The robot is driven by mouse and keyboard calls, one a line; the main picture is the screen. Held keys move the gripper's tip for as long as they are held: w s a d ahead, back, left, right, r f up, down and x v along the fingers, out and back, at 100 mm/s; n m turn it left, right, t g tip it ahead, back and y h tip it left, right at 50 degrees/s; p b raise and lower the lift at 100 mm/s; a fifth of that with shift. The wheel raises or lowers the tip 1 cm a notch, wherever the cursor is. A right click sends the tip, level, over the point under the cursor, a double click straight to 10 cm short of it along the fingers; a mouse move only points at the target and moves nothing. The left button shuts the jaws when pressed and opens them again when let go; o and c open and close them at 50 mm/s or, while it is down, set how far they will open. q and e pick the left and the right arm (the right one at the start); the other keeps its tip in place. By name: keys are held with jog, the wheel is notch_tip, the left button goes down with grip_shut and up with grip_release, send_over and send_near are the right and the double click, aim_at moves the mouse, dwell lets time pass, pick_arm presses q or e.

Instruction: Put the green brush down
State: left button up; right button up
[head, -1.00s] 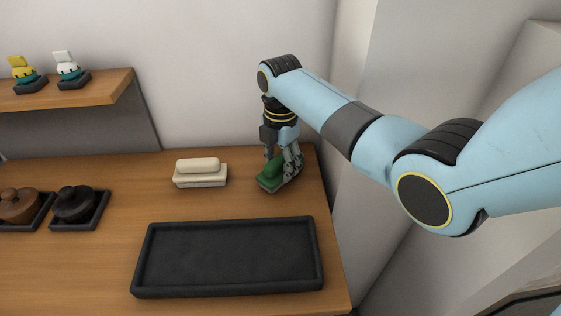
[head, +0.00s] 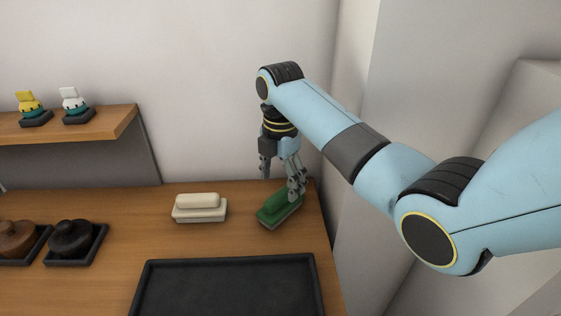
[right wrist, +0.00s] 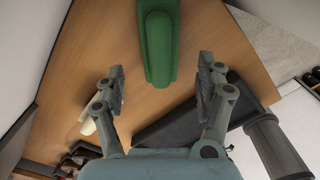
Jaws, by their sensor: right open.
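The green brush (head: 281,208) rests on the wooden bench top near its right back corner, to the right of a cream brush. My right gripper (head: 281,184) is open and empty, just above and behind the green brush. In the right wrist view the green brush (right wrist: 158,45) lies ahead of the two spread fingers (right wrist: 162,88), with clear gaps and nothing between the tips. My left gripper does not show in any view.
The cream brush (head: 199,208) stands left of the green one. A black tray (head: 230,262) lies in front. Brown (head: 17,239) and black (head: 72,237) round brushes sit in small trays at left. A shelf (head: 95,122) holds two small brush-like items. A wall closes off the right.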

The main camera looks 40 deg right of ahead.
aim_at(280, 192)
notch_tip(280, 192, up, 6)
jog(key=shift+r, duration=0.15)
dwell(0.6)
